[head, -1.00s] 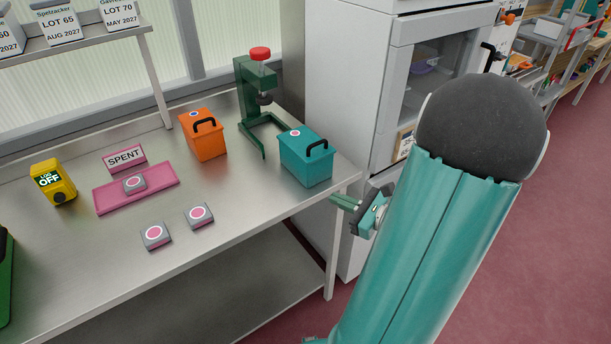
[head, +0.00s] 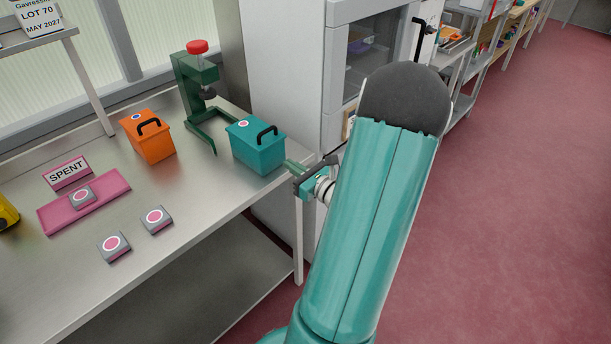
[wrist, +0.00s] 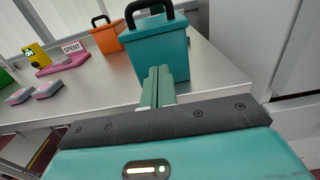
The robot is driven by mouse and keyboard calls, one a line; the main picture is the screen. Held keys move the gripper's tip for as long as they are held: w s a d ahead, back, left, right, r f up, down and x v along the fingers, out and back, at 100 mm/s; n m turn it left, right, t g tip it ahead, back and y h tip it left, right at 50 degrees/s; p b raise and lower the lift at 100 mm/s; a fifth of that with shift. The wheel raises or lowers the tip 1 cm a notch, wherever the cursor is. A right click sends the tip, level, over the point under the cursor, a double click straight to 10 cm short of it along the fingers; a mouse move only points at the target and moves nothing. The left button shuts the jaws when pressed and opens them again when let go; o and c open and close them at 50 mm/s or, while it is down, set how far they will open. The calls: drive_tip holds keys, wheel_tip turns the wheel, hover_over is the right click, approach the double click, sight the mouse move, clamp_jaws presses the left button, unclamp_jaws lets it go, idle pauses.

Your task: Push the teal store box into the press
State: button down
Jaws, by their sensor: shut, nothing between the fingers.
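The teal store box (head: 258,150), with a black handle and a round pink-and-white label on its lid, stands upright near the right end of the steel bench. The press (head: 197,85) is a green frame with a red knob; its open base arms reach toward the teal box's left side. My gripper (head: 290,166) is shut and empty, just right of the teal box, its fingers pointing at the box's side. In the wrist view the shut fingers (wrist: 158,84) overlap the front of the teal box (wrist: 160,50); I cannot tell whether they touch it.
An orange box (head: 149,139) stands left of the press. A pink tray (head: 108,194) with a SPENT sign (head: 66,172) holds one grey block. Two grey blocks (head: 114,246) (head: 156,220) lie in front. A white cabinet (head: 285,70) stands behind the bench's right end.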

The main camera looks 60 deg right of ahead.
sight(274, 154)
drive_tip(key=shift+x, duration=2.15)
drive_tip(key=shift+a, duration=0.15)
